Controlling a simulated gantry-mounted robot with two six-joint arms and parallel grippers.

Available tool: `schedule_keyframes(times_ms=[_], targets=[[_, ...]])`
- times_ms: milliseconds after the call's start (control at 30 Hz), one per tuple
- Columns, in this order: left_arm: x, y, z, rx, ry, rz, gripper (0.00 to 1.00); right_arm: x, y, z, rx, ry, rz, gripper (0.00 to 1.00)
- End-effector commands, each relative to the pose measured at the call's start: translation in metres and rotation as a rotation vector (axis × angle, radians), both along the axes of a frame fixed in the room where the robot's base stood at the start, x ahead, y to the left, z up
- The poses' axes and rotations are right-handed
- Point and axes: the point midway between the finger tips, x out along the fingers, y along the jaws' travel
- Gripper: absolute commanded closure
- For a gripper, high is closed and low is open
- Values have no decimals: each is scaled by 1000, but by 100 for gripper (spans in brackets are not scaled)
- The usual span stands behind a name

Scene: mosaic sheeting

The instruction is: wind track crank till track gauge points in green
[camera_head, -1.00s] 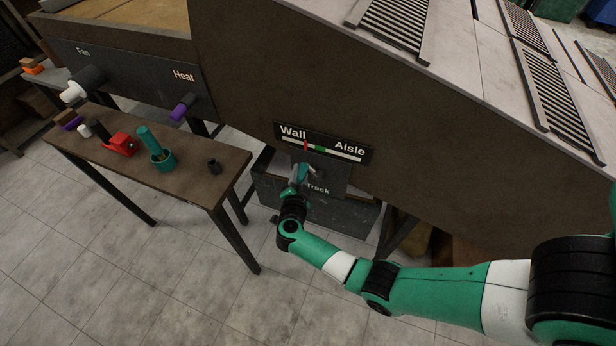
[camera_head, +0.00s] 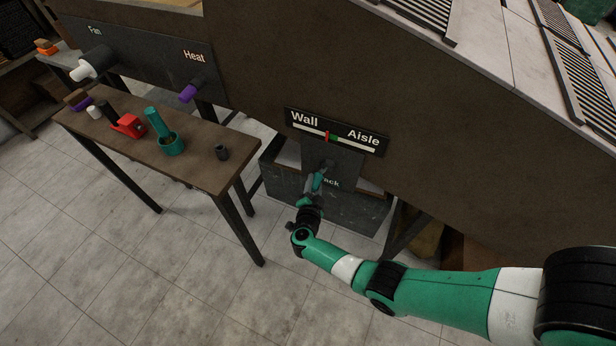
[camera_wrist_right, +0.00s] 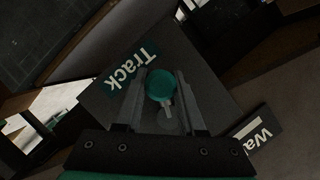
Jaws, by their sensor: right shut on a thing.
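The track gauge (camera_head: 365,148) is a dark plate with a white bar between "Wall" and "Aisle". Its red pointer (camera_head: 327,136) stands at the Wall-side edge of the short green band (camera_head: 334,138), with green showing on the pointer's right; how far they overlap is too small to tell. Below it, my right gripper (camera_head: 318,180) is at the track crank on the panel marked "Track". In the right wrist view the crank's round teal handle (camera_wrist_right: 160,85) is between the two fingers, and the gripper is shut on it. My left gripper is not in view.
A grey box (camera_head: 355,214) stands under the track panel.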

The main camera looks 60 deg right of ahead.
Motion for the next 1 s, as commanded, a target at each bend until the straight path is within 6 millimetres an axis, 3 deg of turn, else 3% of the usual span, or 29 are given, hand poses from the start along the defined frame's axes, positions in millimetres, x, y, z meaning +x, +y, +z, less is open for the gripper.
schedule_keyframes(times_ms=[200,467,500,667,1000], targets=[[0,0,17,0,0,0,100,-23,-2,-3,2,4,-1,100],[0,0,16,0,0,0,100,-25,-2,-6,1,2,-1,100],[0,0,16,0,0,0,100,-25,-2,-6,1,2,-1,56],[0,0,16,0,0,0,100,-24,-2,-5,1,2,-1,27],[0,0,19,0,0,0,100,-25,1,-3,0,1,0,26]])
